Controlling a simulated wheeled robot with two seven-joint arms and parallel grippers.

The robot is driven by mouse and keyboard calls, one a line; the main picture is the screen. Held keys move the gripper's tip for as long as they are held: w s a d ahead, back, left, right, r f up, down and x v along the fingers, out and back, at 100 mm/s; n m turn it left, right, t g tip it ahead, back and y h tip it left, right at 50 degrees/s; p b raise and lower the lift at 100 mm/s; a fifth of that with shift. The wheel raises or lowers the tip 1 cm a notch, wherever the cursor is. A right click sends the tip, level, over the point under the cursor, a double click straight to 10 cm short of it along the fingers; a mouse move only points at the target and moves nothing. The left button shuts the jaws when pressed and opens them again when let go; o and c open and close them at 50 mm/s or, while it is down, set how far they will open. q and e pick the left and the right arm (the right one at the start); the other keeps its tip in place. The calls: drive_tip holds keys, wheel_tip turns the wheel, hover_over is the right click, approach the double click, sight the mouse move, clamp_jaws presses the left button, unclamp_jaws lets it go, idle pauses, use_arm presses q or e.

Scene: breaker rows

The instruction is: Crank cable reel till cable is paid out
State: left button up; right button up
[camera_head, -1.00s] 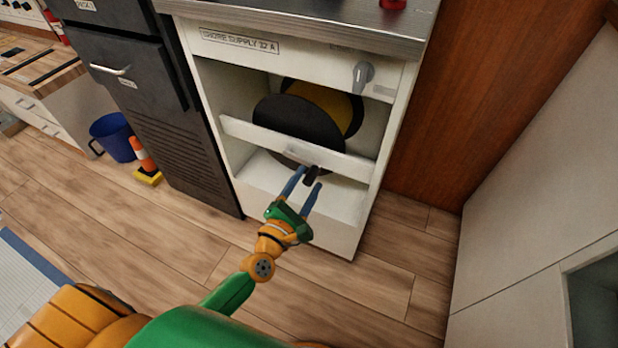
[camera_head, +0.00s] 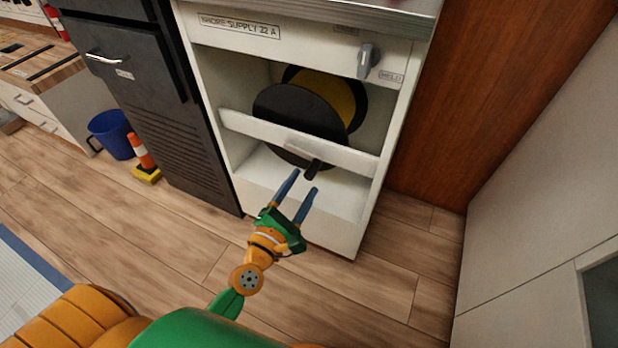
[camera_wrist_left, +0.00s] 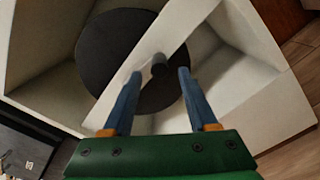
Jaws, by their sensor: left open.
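The cable reel (camera_head: 290,113) has black discs with a yellow middle and sits inside a white cabinet (camera_head: 237,183) labelled SHORE SUPPLY 22 A. A white bar crosses in front of it. The crank handle (camera_head: 313,169) is a short black grip at the end of a light arm on the front of the bar. My left gripper (camera_head: 301,185) is open just in front of and below the handle, with blue fingers. In the left wrist view the handle (camera_wrist_left: 159,66) shows between the tips of the open fingers (camera_wrist_left: 158,75); contact cannot be told. My right gripper is not in view.
A grey rotary knob (camera_head: 367,60) is on the cabinet's upper panel. A black cabinet (camera_head: 150,105) stands to the left, with a blue bucket (camera_head: 112,134) and an orange cone (camera_head: 142,153) beside it. Wooden floor is clear in front; a pale cabinet (camera_head: 535,190) stands right.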

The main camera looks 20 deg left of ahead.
sight(308, 177)
use_arm(q)
drive_tip(key=w, duration=0.5)
drive_tip(key=shift+d, duration=0.2)
clamp_jaws()
idle(1.1)
